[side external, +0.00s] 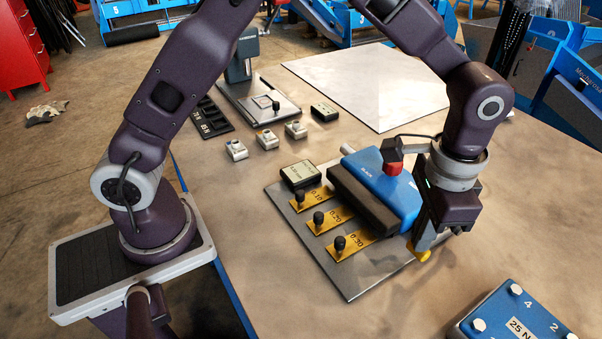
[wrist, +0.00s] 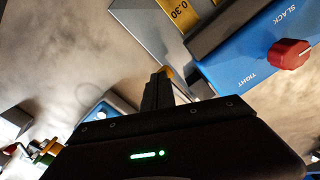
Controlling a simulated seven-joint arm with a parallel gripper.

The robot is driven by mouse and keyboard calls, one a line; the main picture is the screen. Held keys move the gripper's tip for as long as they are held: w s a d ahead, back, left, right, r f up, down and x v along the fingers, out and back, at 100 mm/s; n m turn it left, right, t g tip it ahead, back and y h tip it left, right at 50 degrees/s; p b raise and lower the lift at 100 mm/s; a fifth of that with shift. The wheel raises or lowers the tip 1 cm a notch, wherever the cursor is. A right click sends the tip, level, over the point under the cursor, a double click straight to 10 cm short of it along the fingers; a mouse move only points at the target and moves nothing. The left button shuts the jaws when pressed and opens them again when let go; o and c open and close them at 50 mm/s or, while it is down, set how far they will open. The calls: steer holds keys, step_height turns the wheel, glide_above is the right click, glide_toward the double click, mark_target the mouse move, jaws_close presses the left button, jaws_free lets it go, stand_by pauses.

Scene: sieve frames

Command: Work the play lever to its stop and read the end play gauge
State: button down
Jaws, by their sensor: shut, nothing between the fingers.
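A blue housing (side external: 385,185) with a black front block stands on a grey metal plate (side external: 350,285). Its red knob (side external: 393,168) sits between SLACK and TIGHT markings in the wrist view (wrist: 289,54). A small black box with a pale display (side external: 299,175), perhaps the gauge, is at the plate's far left corner; its reading is too small to read. My gripper (side external: 422,252) is shut and empty, pointing down beside the housing's right end. A yellow piece shows at its tip, also in the wrist view (wrist: 165,72). I cannot make out the play lever for certain.
Yellow tabs (side external: 345,243) marked 0.10, 0.20 and 0.30 carry black knobs before the housing. A blue 25 N box (side external: 515,310) is at the front right. Small grey switch boxes (side external: 266,139) and a pale sheet (side external: 365,85) lie farther back. Bare bench lies front left.

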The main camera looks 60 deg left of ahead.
steer(key=shift+r, duration=1.45)
steer(key=shift+w+r, duration=0.3)
steer(key=shift+r, duration=0.45)
steer(key=shift+w+r, duration=0.25)
steer(key=shift+r, duration=0.45)
steer(key=r, duration=0.3)
steer(key=shift+w, duration=0.35)
step_height(320, 180, up, 4)
steer(key=shift+r, duration=0.1)
